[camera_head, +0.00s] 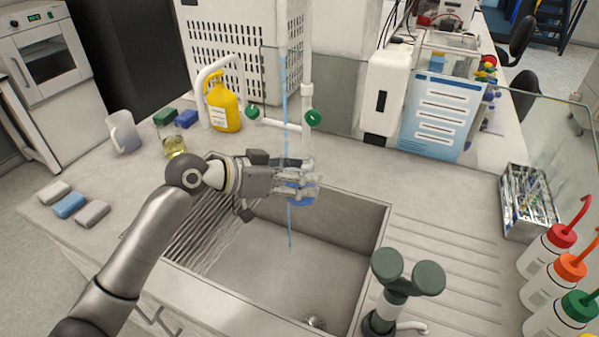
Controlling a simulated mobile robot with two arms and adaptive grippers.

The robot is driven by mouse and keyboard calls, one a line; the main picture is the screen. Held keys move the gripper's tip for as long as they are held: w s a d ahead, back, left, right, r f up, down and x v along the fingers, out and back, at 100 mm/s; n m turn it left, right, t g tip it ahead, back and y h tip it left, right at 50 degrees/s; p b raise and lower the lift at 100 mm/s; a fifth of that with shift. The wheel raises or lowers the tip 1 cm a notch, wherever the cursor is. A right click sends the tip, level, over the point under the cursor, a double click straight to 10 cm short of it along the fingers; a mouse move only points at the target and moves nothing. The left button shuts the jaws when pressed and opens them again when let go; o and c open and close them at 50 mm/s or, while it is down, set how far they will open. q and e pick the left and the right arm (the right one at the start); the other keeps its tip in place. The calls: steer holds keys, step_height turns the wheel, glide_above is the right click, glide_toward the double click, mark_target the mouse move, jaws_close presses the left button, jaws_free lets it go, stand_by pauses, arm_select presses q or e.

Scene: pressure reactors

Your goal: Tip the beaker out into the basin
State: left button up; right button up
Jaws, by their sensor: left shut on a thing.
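My left gripper (303,180) reaches in from the left and is shut over the back part of the basin (265,250). Between its fingers is a small clear vessel with blue in it, which I take for the beaker (301,195); the fingers hide much of it, and I cannot tell how far it is tilted. A thin blue vertical streak shows above the gripper and below it, down into the basin; I cannot tell if it is liquid. My right gripper is not in view.
A tap with green knobs (312,117) stands behind the basin. A green-topped fixture (405,280) stands at the basin's front right. The ribbed drainboard (450,250) is clear.

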arm_select(q)
step_height(320, 180, down, 3)
steer(key=shift+r+n+b, duration=0.2)
steer(key=shift+n+b, duration=0.2)
steer(key=shift+b, duration=0.3)
steer(key=s+d+f+n+g+h+p, duration=0.2)
steer(key=f+n+h, duration=0.3)
steer(key=n, duration=1)
steer(key=shift+s+f+n+h+p, duration=0.3)
steer(key=shift+s+h, duration=0.3)
steer(key=shift+h, duration=0.4)
steer(key=shift+f, duration=0.1)
